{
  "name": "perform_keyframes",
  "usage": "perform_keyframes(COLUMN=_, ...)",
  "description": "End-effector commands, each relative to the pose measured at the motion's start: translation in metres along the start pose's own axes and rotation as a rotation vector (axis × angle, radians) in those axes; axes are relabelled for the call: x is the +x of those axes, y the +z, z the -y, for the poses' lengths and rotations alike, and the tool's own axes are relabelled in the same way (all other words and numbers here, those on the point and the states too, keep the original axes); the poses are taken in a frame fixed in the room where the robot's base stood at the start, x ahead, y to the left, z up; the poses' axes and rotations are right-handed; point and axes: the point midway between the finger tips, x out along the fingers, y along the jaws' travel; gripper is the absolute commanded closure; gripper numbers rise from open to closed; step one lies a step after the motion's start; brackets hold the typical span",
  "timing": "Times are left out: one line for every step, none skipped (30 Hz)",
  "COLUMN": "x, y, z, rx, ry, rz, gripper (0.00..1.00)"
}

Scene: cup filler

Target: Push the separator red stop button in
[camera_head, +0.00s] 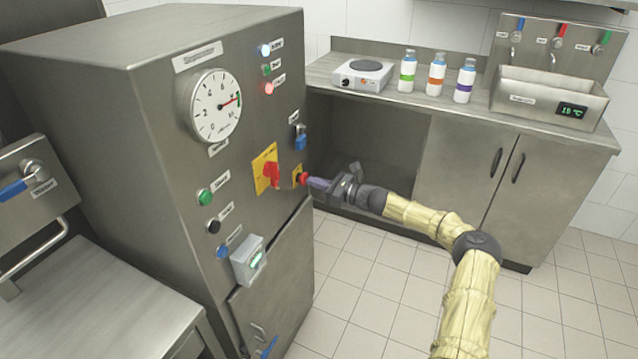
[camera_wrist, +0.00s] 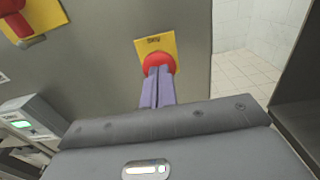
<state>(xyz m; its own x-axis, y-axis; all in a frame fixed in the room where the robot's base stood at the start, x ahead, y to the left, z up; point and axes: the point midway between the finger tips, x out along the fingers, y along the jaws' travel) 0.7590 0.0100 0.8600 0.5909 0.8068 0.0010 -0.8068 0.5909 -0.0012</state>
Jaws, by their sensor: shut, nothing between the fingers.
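The red stop button (camera_head: 303,178) sits on a small yellow plate on the front of the grey separator cabinet (camera_head: 160,150), near its right edge. In the wrist view the round red button (camera_wrist: 158,63) shows on its yellow plate (camera_wrist: 170,42). My gripper (camera_head: 313,182) is shut and empty, its purple fingers pointing at the cabinet front. In the wrist view the fingertips (camera_wrist: 159,71) overlap the lower part of the button. They look to be at its face; whether they press it, and how deep the button sits, I cannot tell.
A red rotary switch (camera_head: 270,173) on a larger yellow plate is just left of the button. A blue padlock (camera_head: 299,137) hangs above. Green (camera_head: 204,197) and black (camera_head: 213,226) buttons sit lower left. The counter (camera_head: 450,102) stands behind my arm; tiled floor is clear.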

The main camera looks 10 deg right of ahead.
Motion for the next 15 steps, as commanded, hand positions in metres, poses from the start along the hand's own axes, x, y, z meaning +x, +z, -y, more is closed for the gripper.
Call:
perform_keyframes(x=0.009, y=0.007, z=-0.005, rx=-0.002, ry=0.009, rz=0.009, gripper=1.00)
perform_keyframes(x=0.008, y=0.007, z=-0.004, rx=-0.001, ry=0.009, rz=0.009, gripper=1.00)
perform_keyframes(x=0.008, y=0.008, z=-0.004, rx=-0.001, ry=0.008, rz=0.010, gripper=1.00)
perform_keyframes(x=0.007, y=0.008, z=-0.004, rx=-0.001, ry=0.008, rz=0.010, gripper=1.00)
perform_keyframes(x=0.006, y=0.008, z=-0.004, rx=-0.001, ry=0.007, rz=0.010, gripper=1.00)
perform_keyframes(x=0.004, y=0.009, z=-0.003, rx=-0.001, ry=0.007, rz=0.010, gripper=1.00)
perform_keyframes(x=0.003, y=0.009, z=-0.003, rx=-0.001, ry=0.007, rz=0.010, gripper=1.00)
perform_keyframes(x=0.001, y=0.009, z=-0.003, rx=-0.001, ry=0.008, rz=0.010, gripper=1.00)
perform_keyframes(x=-0.002, y=0.009, z=-0.003, rx=-0.001, ry=0.008, rz=0.010, gripper=1.00)
perform_keyframes(x=-0.005, y=0.009, z=-0.003, rx=-0.001, ry=0.009, rz=0.010, gripper=1.00)
perform_keyframes(x=-0.008, y=0.009, z=-0.003, rx=-0.001, ry=0.010, rz=0.010, gripper=1.00)
perform_keyframes(x=-0.014, y=0.009, z=-0.003, rx=-0.001, ry=0.012, rz=0.010, gripper=1.00)
perform_keyframes(x=-0.018, y=0.009, z=-0.002, rx=-0.001, ry=0.012, rz=0.010, gripper=1.00)
perform_keyframes(x=-0.023, y=0.009, z=-0.001, rx=-0.001, ry=0.012, rz=0.009, gripper=1.00)
perform_keyframes(x=-0.030, y=0.008, z=0.000, rx=-0.002, ry=0.011, rz=0.009, gripper=1.00)
